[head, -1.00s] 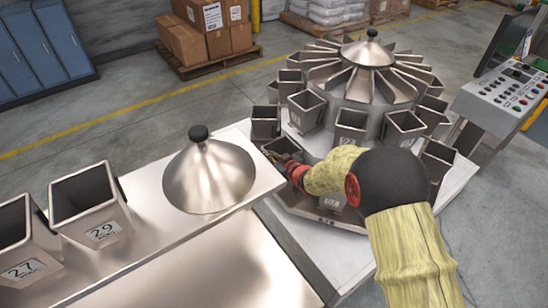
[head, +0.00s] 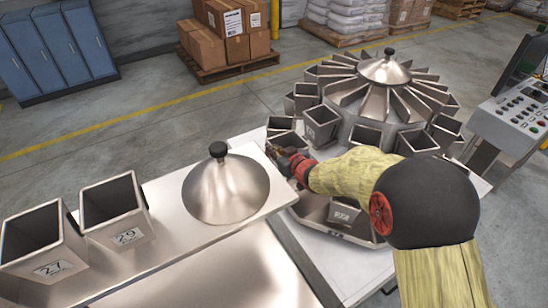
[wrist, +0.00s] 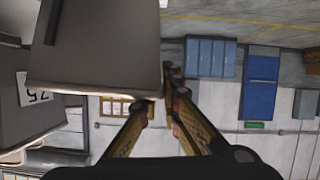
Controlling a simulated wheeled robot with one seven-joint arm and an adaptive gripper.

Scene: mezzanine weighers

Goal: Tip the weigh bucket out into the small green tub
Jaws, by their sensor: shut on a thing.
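My gripper (head: 288,160) is at the near left edge of the ring of steel weigh buckets. It is shut on a weigh bucket (head: 287,142), a dark, square-mouthed steel one among its neighbours. In the wrist view a large grey bucket (wrist: 95,50) fills the upper left, its lower corner touching or close to my fingertips (wrist: 168,88). The exact grip spot is partly hidden, and I cannot see what the bucket contains. I see no small green tub in either view.
A control panel (head: 510,110) stands at right.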

